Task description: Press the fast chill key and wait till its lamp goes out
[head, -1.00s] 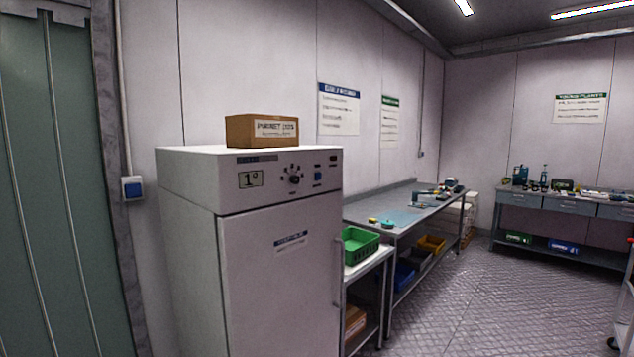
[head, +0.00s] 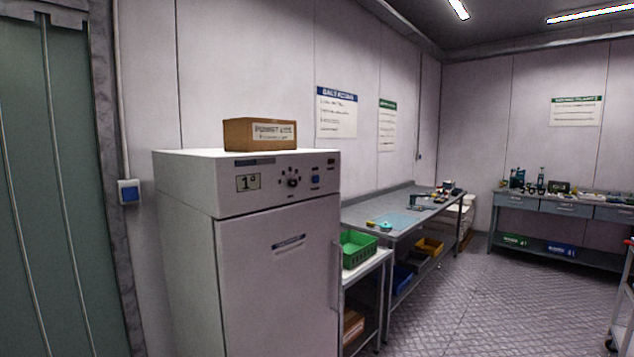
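A tall white fridge cabinet (head: 278,275) stands left of centre with its door shut. Its control panel (head: 270,178) along the top front carries a display reading 1° (head: 248,182), a dark round dial (head: 292,182) ringed by marks, and a blue key (head: 315,180) with small dark text too blurred to read. A small dark part (head: 331,161) sits at the panel's upper right; I cannot tell whether it is a lamp, and I see no lit lamp. Neither of my grippers is in view.
A cardboard box (head: 260,134) sits on the cabinet. To its right are a small table with a green crate (head: 358,249) and a long grey workbench (head: 372,207). A cart (head: 622,310) shows at the right edge. The patterned floor (head: 480,300) between is clear.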

